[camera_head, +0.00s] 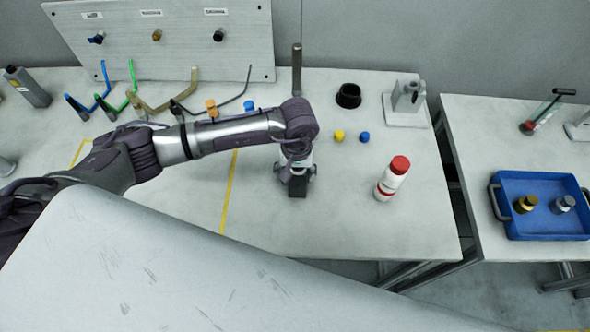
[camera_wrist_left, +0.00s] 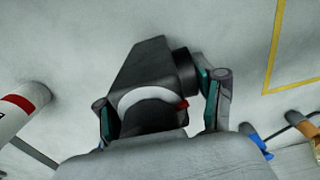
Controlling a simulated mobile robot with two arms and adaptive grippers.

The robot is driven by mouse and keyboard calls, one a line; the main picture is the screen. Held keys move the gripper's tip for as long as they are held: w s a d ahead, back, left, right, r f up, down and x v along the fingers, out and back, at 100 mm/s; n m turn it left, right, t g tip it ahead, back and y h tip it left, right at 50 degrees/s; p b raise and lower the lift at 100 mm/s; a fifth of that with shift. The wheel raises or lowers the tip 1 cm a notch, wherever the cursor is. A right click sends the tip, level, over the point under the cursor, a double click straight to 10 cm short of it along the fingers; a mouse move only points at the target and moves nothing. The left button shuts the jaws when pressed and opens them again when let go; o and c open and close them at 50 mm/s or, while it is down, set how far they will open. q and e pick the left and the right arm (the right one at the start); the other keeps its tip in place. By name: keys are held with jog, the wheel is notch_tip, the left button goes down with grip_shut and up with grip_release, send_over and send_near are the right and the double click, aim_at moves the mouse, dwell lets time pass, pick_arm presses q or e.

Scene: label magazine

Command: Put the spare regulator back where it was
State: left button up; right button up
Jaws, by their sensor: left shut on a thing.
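My left gripper (camera_head: 297,173) hangs over the middle of the white bench, its arm coming in from the left. It is shut on a dark grey device (camera_head: 298,188). In the left wrist view the device (camera_wrist_left: 152,66) sits between the two fingers, with a white collar, a black round part on one side and a small red piece. I cannot tell whether it touches the bench. No thing is labelled as the spare regulator. A brass-coloured fitting (camera_head: 526,203) and a grey fitting (camera_head: 564,204) stand in the blue tray (camera_head: 545,233). My right gripper is not in view.
A red-capped white bottle (camera_head: 393,178) stands right of the gripper. Yellow (camera_head: 339,136) and blue (camera_head: 364,137) caps and a black cup (camera_head: 348,95) are behind it. Hoses (camera_head: 150,105) lie at the left, below a labelled panel (camera_head: 160,50). Yellow tape (camera_head: 229,190) marks the bench.

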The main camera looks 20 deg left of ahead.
pick_arm(q)
jog(key=shift+d, duration=0.1)
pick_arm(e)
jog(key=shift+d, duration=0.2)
pick_arm(q)
jog(key=shift+f, duration=0.1)
jog(key=o, duration=1.6)
jog(key=shift+o, duration=0.2)
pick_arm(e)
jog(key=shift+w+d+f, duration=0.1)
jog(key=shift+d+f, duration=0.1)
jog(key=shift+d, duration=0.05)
pick_arm(q)
notch_tip(320, 180, up, 11)
jog(key=b, duration=0.3)
jog(key=shift+w+d+r, duration=0.1)
jog(key=shift+r, duration=0.55)
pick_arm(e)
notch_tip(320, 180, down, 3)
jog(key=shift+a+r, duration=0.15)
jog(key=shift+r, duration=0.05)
